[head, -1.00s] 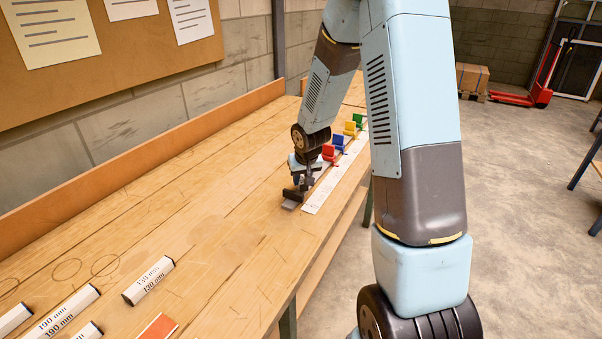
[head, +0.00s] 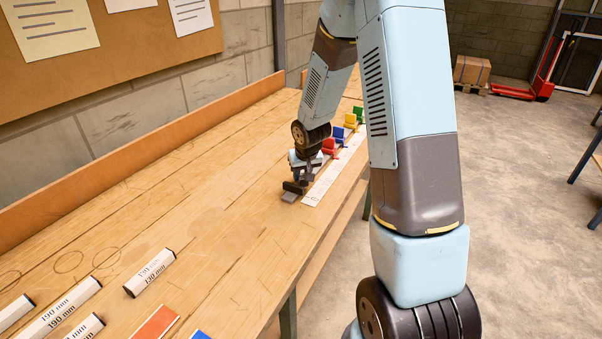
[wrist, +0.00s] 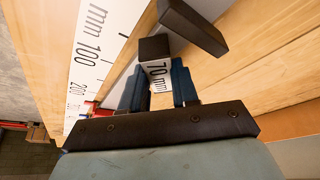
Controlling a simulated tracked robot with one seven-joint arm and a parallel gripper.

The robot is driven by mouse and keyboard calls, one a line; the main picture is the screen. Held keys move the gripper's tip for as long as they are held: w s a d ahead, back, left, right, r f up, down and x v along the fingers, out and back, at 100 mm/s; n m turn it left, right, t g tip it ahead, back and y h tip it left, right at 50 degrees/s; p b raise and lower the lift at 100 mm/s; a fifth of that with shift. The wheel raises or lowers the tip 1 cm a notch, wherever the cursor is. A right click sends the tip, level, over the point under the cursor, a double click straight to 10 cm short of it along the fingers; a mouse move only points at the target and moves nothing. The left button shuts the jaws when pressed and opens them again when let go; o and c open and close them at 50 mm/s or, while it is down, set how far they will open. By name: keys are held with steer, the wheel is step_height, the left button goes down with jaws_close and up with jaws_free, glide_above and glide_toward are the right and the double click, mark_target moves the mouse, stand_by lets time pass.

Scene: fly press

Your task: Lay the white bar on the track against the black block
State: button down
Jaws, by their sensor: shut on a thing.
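A short white bar (wrist: 158,72) with a "70 mm" label and a dark end shows in the wrist view. My gripper (wrist: 158,88) is shut on it, with one dark blue finger on each side. The black block (wrist: 192,26) is just beyond the bar's dark end; I cannot tell whether they touch. In the head view the black block (head: 292,187) sits at the near end of the grey track (head: 289,197). My gripper (head: 306,176) is low over the track just behind it, and the bar is hidden there.
A white ruler strip (head: 322,183) runs beside the track. Red (head: 328,147), blue (head: 338,133), yellow (head: 350,122) and green (head: 359,114) pieces stand farther along. Several labelled white bars (head: 150,273) lie at the near left. The bench between is clear.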

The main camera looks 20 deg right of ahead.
steer(key=shift+f, duration=0.2)
steer(key=c, duration=0.8)
jaws_free()
steer(key=v, duration=1.3)
steer(key=shift+s+r, duration=0.15)
steer(key=shift+r, duration=0.15)
